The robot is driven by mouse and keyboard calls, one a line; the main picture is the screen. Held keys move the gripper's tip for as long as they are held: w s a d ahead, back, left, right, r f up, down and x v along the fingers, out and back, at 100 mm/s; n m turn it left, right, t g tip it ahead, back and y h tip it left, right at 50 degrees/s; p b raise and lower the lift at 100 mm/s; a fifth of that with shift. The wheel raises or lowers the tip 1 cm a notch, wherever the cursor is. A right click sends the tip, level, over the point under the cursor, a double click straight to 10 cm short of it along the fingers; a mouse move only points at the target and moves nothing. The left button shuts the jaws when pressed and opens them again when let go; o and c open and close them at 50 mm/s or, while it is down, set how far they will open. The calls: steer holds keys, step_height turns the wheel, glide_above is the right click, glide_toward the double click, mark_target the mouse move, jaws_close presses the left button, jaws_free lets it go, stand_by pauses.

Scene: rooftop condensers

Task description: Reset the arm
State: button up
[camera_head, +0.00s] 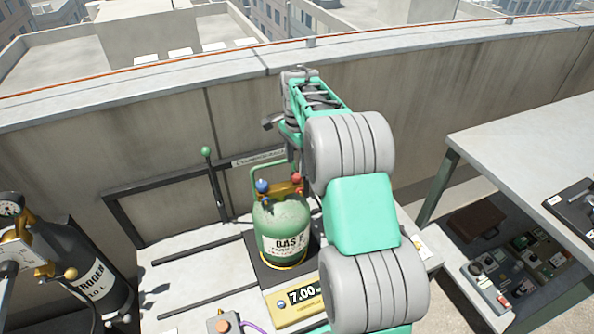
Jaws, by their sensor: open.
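My arm rises from the bottom of the head view and reaches over the bench toward the parapet wall. Its far end bends downward. My gripper (292,152) shows only partly there, just above and behind the green gas cylinder, and holds nothing that I can see. My own forearm hides part of it. The green gas cylinder (281,232) stands upright on a scale (292,304) whose display reads about 7.00. It has a blue knob and a red knob on top.
A black nitrogen cylinder (88,268) with a gauge stands at the left. A lever with a green knob (207,152) rises behind the bench (185,290). A grey table (530,140) is at the right, with cases and parts below it. The parapet wall (440,100) runs behind.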

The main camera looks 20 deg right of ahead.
step_height(320, 180, up, 4)
steer(key=shift+r, duration=0.1)
stand_by(0.4)
steer(key=s+a+r+n+t, duration=0.1)
steer(key=s+a+r+n, duration=0.4)
steer(key=s, duration=0.2)
steer(key=s+a+f+n+t, duration=0.1)
steer(key=s+a+f+n, duration=0.1)
steer(key=s+n, duration=0.3)
steer(key=s+a+f+n+t, duration=0.1)
steer(key=s+a+n, duration=0.4)
steer(key=s, duration=0.8)
steer(key=shift+s+a+f+n, duration=0.25)
steer(key=shift+s+f+n, duration=0.15)
steer(key=shift+f, duration=0.2)
